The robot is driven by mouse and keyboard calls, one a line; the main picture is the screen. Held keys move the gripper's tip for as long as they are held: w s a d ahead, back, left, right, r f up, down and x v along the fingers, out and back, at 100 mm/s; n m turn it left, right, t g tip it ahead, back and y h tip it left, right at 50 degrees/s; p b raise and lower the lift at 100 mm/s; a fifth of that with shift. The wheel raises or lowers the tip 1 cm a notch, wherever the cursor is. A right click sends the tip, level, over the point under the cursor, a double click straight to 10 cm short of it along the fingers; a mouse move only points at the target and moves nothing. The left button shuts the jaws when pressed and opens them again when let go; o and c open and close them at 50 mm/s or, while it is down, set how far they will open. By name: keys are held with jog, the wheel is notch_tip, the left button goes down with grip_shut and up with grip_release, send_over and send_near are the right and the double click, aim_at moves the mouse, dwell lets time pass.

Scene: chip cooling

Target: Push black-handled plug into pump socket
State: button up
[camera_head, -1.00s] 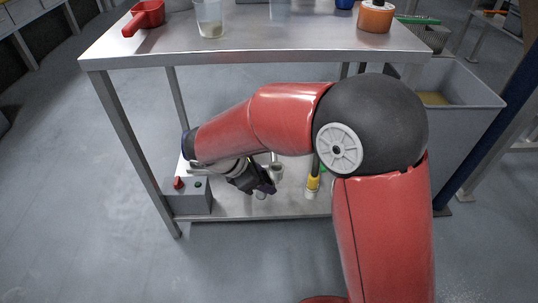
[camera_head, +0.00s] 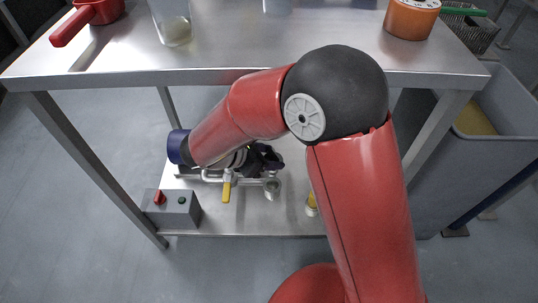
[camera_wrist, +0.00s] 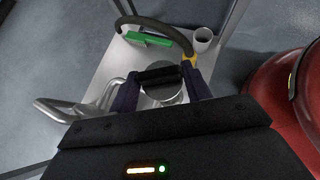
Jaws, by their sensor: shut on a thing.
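My gripper (camera_head: 264,160) is low over the shelf under the table, partly hidden by my arm in the head view. In the wrist view my gripper (camera_wrist: 160,88) is shut on the black handle (camera_wrist: 158,75) of the plug. A round metal part (camera_wrist: 163,93) shows just under the handle; I cannot tell whether it is plug or socket. A short upright metal cylinder (camera_head: 272,188), possibly the pump socket, stands just in front of the gripper in the head view, joined to metal piping. Whether the plug touches a socket is hidden.
A yellow valve handle (camera_head: 227,190) hangs from the piping. A grey switch box (camera_head: 172,209) sits at the shelf's left. A black hose with a yellow collar (camera_wrist: 189,61), a green piece (camera_wrist: 149,40) and a pale cup (camera_wrist: 203,40) lie beyond the gripper. The tabletop (camera_head: 240,74) is overhead.

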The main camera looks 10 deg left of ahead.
jog(key=shift+r, duration=0.15)
jog(key=b, duration=0.4)
send_over(269, 180)
jog(key=s, duration=0.2)
jog(key=shift+d+f, duration=0.15)
jog(key=shift+f, duration=1.35)
jog(key=shift+d+f, duration=0.1)
jog(key=shift+f, duration=1.4)
jog(key=shift+f+b, duration=1.55)
jog(key=shift+f, duration=1.25)
jog(key=o, duration=1.3)
jog(key=shift+o, duration=0.2)
jog(key=p+v, duration=0.1)
jog(key=v, duration=0.7)
jog(key=shift+p, duration=0.35)
jog(key=shift+f, duration=0.1)
